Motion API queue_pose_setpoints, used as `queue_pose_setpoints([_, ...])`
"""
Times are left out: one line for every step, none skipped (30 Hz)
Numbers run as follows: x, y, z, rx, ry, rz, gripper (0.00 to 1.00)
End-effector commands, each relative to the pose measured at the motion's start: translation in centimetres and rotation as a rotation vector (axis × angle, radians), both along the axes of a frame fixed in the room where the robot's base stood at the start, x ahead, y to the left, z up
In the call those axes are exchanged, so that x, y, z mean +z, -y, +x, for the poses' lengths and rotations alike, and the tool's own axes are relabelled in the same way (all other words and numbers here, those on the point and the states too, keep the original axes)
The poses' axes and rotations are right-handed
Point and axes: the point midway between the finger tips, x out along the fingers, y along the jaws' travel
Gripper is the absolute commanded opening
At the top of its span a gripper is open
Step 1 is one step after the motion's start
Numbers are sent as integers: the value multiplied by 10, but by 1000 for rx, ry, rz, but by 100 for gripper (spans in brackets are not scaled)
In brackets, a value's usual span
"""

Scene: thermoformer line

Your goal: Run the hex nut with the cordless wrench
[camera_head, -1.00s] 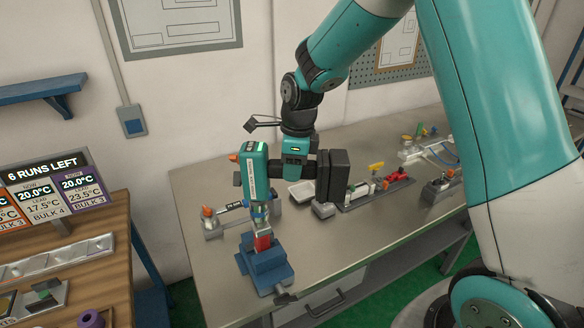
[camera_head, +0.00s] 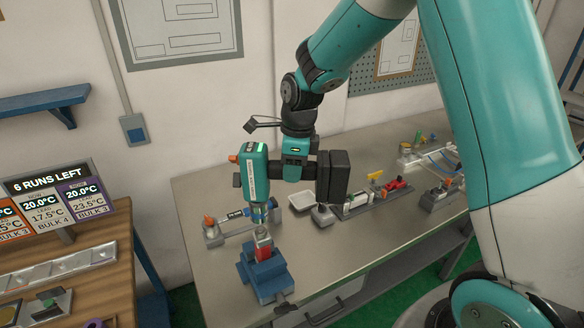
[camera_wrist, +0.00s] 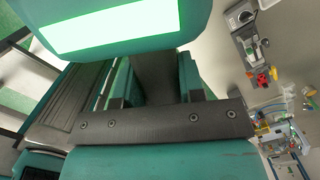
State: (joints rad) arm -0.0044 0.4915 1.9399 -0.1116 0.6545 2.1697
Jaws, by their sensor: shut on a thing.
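The teal cordless wrench (camera_head: 256,172) is upright at the left end of the bench, its socket pointing down. My gripper (camera_head: 295,172) is shut on its dark handle, with the black battery block (camera_head: 333,176) to the right. In the wrist view the wrench's teal body with a bright panel (camera_wrist: 115,28) fills the top, and the gripper (camera_wrist: 155,85) closes around the handle. Below the socket stands a blue stepped fixture (camera_head: 267,280) with a red part (camera_head: 264,254) and a grey top. A small gap appears between socket and grey top. I cannot make out the hex nut.
A grey rack (camera_head: 228,232) stands behind the fixture, left of a white tray (camera_head: 342,202). A rail with coloured pieces (camera_head: 370,198) lies to the right. A wooden table with a "6 RUNS LEFT" sign (camera_head: 45,185) is at left. The front middle of the bench is clear.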

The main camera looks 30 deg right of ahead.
Motion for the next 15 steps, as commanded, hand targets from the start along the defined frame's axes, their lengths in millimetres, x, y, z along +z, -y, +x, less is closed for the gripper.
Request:
queue_pose_setpoints([6, 0, 1, 1, 5, 1, 0])
queue_pose_setpoints([8, 0, 1, 1, 5, 1, 0])
queue_pose_setpoints([12, 0, 1, 1, 5, 1, 0])
queue_pose_setpoints([15, 0, 1, 0, 5, 1, 0])
queue_pose_setpoints([18, 0, 1, 0, 5, 1, 0])
queue_pose_setpoints([22, 0, 1, 0, 5, 1, 0])
queue_pose_setpoints([24, 0, 1, 0, 5, 1, 0])
queue_pose_setpoints([27, 0, 1, 0, 5, 1, 0])
queue_pose_setpoints([30, 0, 1, -1, 6, 0, 0])
queue_pose_setpoints([32, 0, 1, 0, 6, 1, 0])
queue_pose_setpoints([34, 0, 2, 0, 6, 1, 0])
queue_pose_setpoints([38, 0, 2, 0, 7, 0, 0])
queue_pose_setpoints([40, 0, 2, 0, 7, 0, 0])
queue_pose_setpoints([42, 0, 1, 0, 6, 1, 0])
queue_pose_setpoints([45, 0, 1, 1, 5, 1, 0])
